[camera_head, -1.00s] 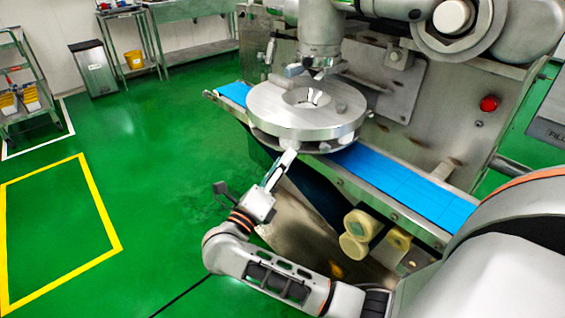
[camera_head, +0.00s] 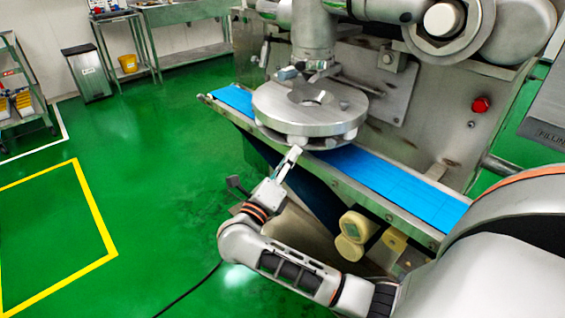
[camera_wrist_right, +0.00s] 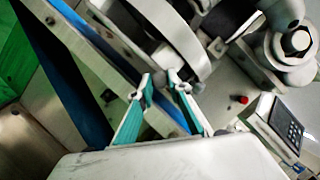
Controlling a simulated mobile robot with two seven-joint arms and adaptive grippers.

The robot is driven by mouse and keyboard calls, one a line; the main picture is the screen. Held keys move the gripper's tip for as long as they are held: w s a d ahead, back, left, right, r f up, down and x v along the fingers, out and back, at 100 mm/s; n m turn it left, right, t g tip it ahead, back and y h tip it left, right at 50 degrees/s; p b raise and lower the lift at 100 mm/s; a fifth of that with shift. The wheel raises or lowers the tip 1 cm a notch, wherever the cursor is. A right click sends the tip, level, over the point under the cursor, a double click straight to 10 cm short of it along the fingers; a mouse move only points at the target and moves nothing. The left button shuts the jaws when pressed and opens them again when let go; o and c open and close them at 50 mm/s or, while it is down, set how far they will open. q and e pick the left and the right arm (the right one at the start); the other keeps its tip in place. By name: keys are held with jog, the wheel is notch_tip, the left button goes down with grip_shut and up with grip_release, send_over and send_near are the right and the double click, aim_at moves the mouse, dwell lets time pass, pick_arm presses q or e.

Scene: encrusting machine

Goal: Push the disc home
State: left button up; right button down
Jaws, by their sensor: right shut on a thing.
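The disc (camera_head: 330,126) is a thick, round, pale metal plate with a hole in its middle. It lies flat over the blue belt, under the machine's vertical metal column (camera_head: 313,40), with small lugs along its underside. My right gripper (camera_head: 295,152) is at the near lower edge of the disc. In the right wrist view my right gripper (camera_wrist_right: 158,80) has its teal-padded fingers at the disc's edge, shut on a part of it; the exact contact is hard to see. My left gripper is not in view.
The blue belt (camera_head: 400,183) runs left to right below the disc. A steel machine panel (camera_head: 440,110) with a red button (camera_head: 481,104) stands behind. Cream rollers (camera_head: 357,228) stick out below the belt.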

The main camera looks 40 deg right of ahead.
jog(key=shift+d, duration=0.2)
jog(key=c, duration=2.2)
grip_release()
jog(key=shift+r, duration=0.1)
jog(key=o, duration=0.3)
jog(key=shift+d, duration=0.1)
jog(key=v, duration=1.2)
